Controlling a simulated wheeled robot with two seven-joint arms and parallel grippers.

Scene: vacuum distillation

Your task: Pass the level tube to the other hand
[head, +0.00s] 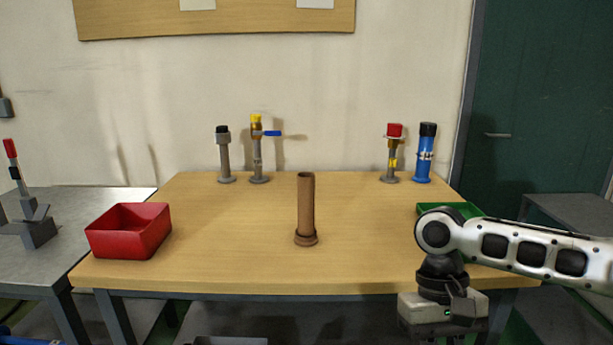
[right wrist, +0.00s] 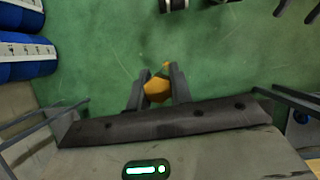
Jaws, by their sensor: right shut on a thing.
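My right gripper (right wrist: 158,82) is shut on an orange-yellow piece (right wrist: 157,90), seen nearly end-on between its two fingers in the right wrist view. This piece may be the end of the level tube; its length is hidden. In the head view the right gripper body (head: 443,310) is at the lower right, in front of the table's right end, and its fingers and load are out of sight. My left gripper is not in view.
A brown upright tube (head: 306,212) stands mid-table (head: 220,270). A red bin (head: 128,232) is at left, a green tray (head: 448,210) at right, partly behind my arm. Valve fittings (head: 258,150) and a blue cylinder (head: 425,155) stand along the back. The table's front middle is clear.

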